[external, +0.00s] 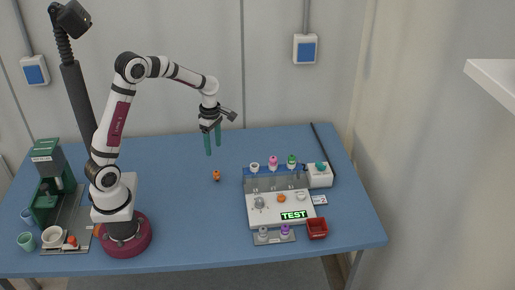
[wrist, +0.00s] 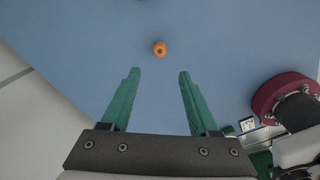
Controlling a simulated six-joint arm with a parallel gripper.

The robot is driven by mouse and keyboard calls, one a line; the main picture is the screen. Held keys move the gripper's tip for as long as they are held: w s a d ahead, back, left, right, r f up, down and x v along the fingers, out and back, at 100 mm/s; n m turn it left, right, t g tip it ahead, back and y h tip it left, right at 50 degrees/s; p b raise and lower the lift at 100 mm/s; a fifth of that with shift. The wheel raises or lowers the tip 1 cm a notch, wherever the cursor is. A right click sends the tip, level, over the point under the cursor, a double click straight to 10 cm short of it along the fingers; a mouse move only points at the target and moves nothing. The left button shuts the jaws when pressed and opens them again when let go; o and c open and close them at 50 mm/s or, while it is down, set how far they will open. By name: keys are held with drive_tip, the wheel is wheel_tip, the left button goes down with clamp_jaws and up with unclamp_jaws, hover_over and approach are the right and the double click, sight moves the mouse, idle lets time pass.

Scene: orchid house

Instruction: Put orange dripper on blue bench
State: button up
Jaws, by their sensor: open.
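A small orange dripper (external: 216,175) stands on the blue bench (external: 180,215), left of the white tray unit. It also shows in the wrist view (wrist: 160,49), beyond the fingertips and centred between them. My gripper (external: 213,152) hangs above the bench with its green fingers pointing down, and in the wrist view (wrist: 157,72) the two fingers are wide apart with nothing between them. The gripper is above the dripper and does not touch it. Another orange item (external: 281,198) sits on the white tray unit.
A white tray unit (external: 260,220) with coloured-topped pieces and a TEST label stands at the right. A red box (external: 317,228) is at its front corner. A green machine (external: 47,170) and cups (external: 52,236) stand at the left. The bench middle is clear.

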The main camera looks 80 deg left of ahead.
drive_tip(key=s+d+r+m, duration=0.3)
drive_tip(key=d+m, duration=0.3)
drive_tip(key=m, duration=0.1)
drive_tip(key=s+d+r+m, duration=0.2)
drive_tip(key=d+r+m, duration=0.2)
drive_tip(key=d+m, duration=0.3)
drive_tip(key=s+d+m+y, duration=0.1)
drive_tip(key=s+d+m, duration=0.2)
drive_tip(key=s+m, duration=0.3)
drive_tip(key=s+d+m, duration=0.4)
drive_tip(key=s+m, duration=0.3)
drive_tip(key=m, duration=0.7)
drive_tip(key=shift+d+r+y, duration=0.2)
drive_tip(key=shift+d+y, duration=0.1)
drive_tip(key=shift+y, duration=0.1)
